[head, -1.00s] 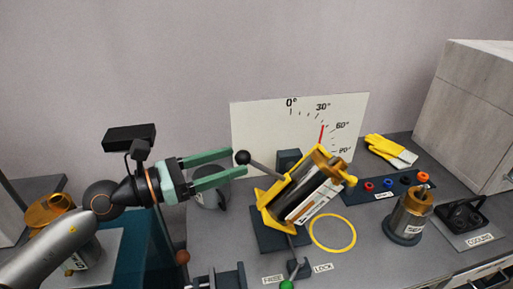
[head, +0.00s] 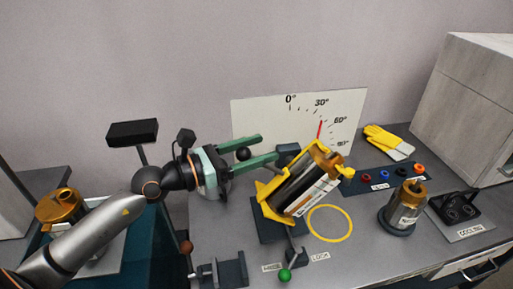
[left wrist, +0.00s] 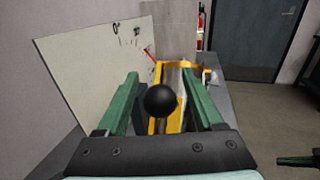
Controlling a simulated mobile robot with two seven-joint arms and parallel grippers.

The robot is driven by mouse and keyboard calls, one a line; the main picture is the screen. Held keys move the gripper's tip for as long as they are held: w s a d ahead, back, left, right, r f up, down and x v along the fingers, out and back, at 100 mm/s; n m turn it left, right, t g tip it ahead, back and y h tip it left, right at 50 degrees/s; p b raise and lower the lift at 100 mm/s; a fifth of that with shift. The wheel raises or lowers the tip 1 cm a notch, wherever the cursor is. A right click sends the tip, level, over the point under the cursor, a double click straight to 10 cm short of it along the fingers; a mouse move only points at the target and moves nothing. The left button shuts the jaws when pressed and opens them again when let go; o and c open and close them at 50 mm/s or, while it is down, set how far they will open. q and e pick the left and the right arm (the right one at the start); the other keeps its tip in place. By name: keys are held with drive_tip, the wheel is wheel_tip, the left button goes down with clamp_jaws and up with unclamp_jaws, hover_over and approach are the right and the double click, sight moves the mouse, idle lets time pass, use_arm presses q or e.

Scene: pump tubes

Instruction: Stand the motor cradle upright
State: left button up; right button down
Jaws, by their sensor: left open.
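The motor cradle (head: 275,212) is a yellow frame holding a dark cylinder with a white label (head: 318,197). It is tilted to the right on a dark base. A lever with a black ball knob (head: 243,154) sticks out of its upper left side. My left gripper (head: 268,148) is open, with its green fingers on either side of the knob. In the left wrist view the black knob (left wrist: 160,100) sits between the two fingers, with a gap visible on each side. The yellow cradle shows behind it. My right gripper is not seen in the head view.
An angle board (head: 262,122) with a red pointer (head: 320,130) stands behind the cradle. A green-knobbed lock lever (head: 285,275) is in front. A yellow ring (head: 330,237), a brass-topped motor (head: 405,207), a plug panel (head: 375,182) and yellow gloves (head: 388,142) lie to the right.

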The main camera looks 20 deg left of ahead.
use_arm(q)
clamp_jaws()
idle(0.4)
idle(0.9)
